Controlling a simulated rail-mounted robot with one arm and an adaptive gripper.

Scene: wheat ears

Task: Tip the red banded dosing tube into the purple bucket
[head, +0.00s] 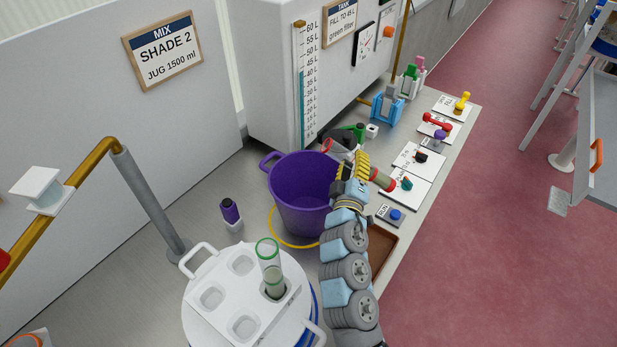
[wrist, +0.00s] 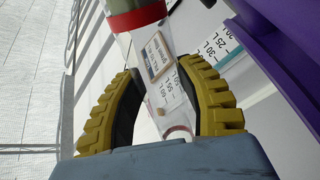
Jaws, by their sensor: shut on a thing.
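The purple bucket (head: 300,207) stands on the metal bench and looks upright. My gripper (head: 357,168) is at its right rim, yellow fingers shut around the dosing tube (head: 382,180). The tube is tilted in the head view, its grey-green part and a red band on the right of the fingers. In the wrist view the clear tube (wrist: 148,62) runs between the fingers (wrist: 160,108), with a red band (wrist: 138,18) near the top and grey matter above it. The bucket (wrist: 290,45) fills the right edge there. The bucket's inside bottom is hidden.
A white rack (head: 215,322) holds a green-ringed tube (head: 270,270) at the front. A purple-capped bottle (head: 231,212) stands left of the bucket. A brown tray (head: 383,250), cards and coloured handles line the right side. A grey post (head: 150,200) rises at left.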

